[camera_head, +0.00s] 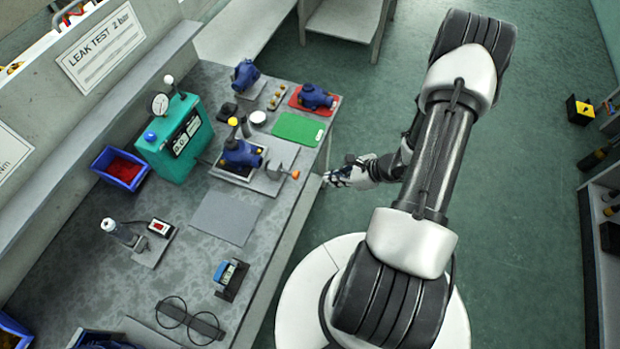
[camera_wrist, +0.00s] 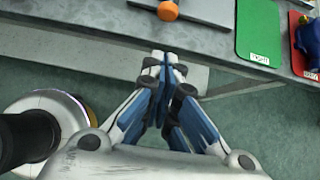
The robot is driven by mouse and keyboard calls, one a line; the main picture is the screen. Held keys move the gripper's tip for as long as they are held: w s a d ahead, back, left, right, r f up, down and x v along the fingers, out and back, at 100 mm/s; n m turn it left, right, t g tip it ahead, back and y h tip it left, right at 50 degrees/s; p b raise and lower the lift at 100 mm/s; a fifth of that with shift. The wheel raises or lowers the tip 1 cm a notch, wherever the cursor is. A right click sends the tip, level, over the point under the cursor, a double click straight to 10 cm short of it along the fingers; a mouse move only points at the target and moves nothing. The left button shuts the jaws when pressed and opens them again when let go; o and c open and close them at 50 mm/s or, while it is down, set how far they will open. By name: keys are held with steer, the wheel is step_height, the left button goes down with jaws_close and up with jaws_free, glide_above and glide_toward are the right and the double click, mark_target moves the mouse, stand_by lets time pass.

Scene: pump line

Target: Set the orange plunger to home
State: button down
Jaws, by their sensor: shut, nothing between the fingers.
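The orange plunger (camera_head: 294,174) sticks out at the right end of a grey clamp (camera_head: 277,171) on a grey plate near the bench's front edge. Its round orange knob also shows at the top of the wrist view (camera_wrist: 168,11). A blue pump (camera_head: 241,153) sits beside the clamp on the same fixture. My gripper (camera_head: 328,181) is past the bench edge, a short way to the right of the plunger and apart from it. In the wrist view my gripper (camera_wrist: 166,56) is shut and empty, its fingertips pointing toward the bench edge below the knob.
A green mat (camera_head: 298,129) and a red mat with another blue pump (camera_head: 317,96) lie farther along the bench. A green gauge box (camera_head: 176,138) and a blue bin (camera_head: 121,168) stand at the back. A bare grey mat (camera_head: 225,218) lies nearer.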

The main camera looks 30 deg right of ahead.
mark_target(298, 175)
steer(key=w+a+f+b, duration=0.1)
steer(key=w+a+f, duration=0.3)
steer(key=w+a, duration=0.1)
steer(key=shift+w+f+b, duration=0.2)
steer(key=shift+w+b, duration=0.15)
steer(key=shift+w, duration=0.25)
steer(key=shift+w, duration=0.1)
steer(key=shift+w+a+b, duration=0.65)
steer(key=shift+w+a, duration=0.3)
steer(key=shift+w, duration=0.15)
